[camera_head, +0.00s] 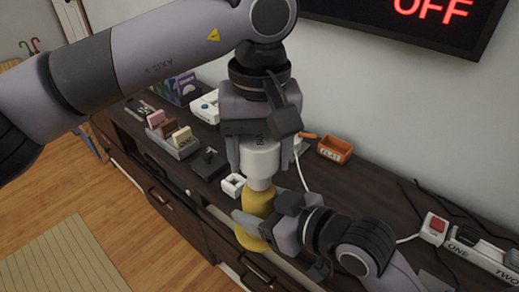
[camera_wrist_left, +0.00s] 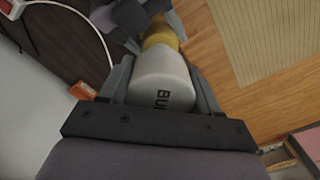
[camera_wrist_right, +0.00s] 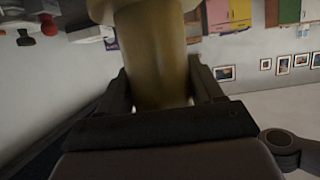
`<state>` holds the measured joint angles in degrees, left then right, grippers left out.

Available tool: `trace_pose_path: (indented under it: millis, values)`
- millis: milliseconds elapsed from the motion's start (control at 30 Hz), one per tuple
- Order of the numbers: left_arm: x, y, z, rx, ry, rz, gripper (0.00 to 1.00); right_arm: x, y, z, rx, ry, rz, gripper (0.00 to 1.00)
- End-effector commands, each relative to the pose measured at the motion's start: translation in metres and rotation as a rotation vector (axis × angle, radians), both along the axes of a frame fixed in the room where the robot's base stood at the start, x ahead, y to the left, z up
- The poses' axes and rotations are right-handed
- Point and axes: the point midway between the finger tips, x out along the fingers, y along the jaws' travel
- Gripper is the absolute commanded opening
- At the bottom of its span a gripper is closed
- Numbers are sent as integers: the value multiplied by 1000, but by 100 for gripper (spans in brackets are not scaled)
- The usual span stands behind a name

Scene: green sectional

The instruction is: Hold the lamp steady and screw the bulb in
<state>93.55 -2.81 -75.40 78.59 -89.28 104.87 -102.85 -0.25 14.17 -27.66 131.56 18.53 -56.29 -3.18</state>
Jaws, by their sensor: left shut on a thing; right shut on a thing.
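The white bulb (camera_head: 261,158) is upright, narrow end down, directly above the yellow lamp (camera_head: 250,238). My left gripper (camera_head: 260,170) points down and is shut on the bulb; its printed letters show in the left wrist view (camera_wrist_left: 163,85). My right gripper (camera_head: 252,222) comes from the lower right and is shut on the lamp's yellow body, which fills the middle of the right wrist view (camera_wrist_right: 155,55). The bulb's lower end meets the lamp's top; I cannot tell how deep it sits. The lamp is held in front of the cabinet edge.
A dark cabinet (camera_head: 375,192) runs along the wall. On it stand an orange bin (camera_head: 335,149), a small white box (camera_head: 232,185), a block holder (camera_head: 182,147) and a red-switch box (camera_head: 433,229) with cables. A dark display (camera_head: 410,22) reads OFF.

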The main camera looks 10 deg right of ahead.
Motion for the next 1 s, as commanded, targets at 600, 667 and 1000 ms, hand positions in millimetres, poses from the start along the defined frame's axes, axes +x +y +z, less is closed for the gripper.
trace_pose_path:
  millis: [600,667,1000]
  values:
    - [0,0,-11,1,-1,1,32,0,0,2,3,-5,0,0]
    - [1,0,-11,1,-1,-6,32,0,0,2,3,-5,0,0]
    - [1,0,-11,-1,-2,-415,32,0,0,2,2,-5,-1,0]
